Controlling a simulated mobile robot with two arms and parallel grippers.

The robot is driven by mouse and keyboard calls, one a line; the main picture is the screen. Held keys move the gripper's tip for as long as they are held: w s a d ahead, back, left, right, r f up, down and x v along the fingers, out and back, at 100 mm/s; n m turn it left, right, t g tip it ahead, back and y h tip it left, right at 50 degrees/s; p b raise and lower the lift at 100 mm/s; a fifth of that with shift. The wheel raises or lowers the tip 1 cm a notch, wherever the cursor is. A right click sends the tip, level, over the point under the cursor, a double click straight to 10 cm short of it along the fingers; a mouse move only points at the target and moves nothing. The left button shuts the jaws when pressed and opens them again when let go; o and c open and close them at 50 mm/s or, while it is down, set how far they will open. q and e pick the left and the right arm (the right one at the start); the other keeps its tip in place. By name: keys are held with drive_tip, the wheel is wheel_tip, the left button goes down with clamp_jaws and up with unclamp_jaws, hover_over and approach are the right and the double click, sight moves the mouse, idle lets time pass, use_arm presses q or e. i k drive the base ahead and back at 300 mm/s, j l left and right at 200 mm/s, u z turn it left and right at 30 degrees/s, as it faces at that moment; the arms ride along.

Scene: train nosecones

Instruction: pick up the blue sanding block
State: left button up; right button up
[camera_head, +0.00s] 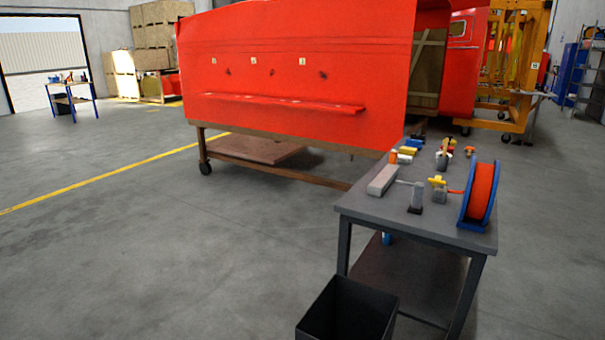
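A small blue block (412,144), which looks like the sanding block, lies near the far left edge of the grey work table (360,205). Neither of my grippers shows in the head view.
On the table are a long grey block (382,180), an upright grey tool (417,197), a yellow-topped item (438,187) and an orange reel (481,192). A black bin (347,312) stands in front. A red nosecone (290,65) rests on a wheeled trolley behind. Floor at left is clear.

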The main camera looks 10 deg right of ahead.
sight(417, 144)
drive_tip(key=i+j+u, duration=0.1)
drive_tip(key=i+u, duration=0.25)
drive_tip(key=i, duration=0.2)
drive_tip(key=i+u, duration=0.35)
drive_tip(key=i, duration=0.15)
drive_tip(key=i+l+u, duration=0.2)
drive_tip(key=i+u, duration=0.15)
drive_tip(key=i, duration=0.15)
drive_tip(key=i+z, duration=0.25)
drive_tip(key=i, duration=0.4)
drive_tip(key=i+j+z, duration=0.2)
drive_tip(key=i, duration=0.4)
drive_tip(key=i+l+z, duration=0.25)
drive_tip(key=i+z, duration=0.2)
drive_tip(key=i+l+z, duration=0.1)
drive_tip(key=i+z, duration=0.75)
drive_tip(key=i+j+z, duration=0.25)
drive_tip(key=i+z, duration=0.15)
drive_tip(key=i, duration=0.05)
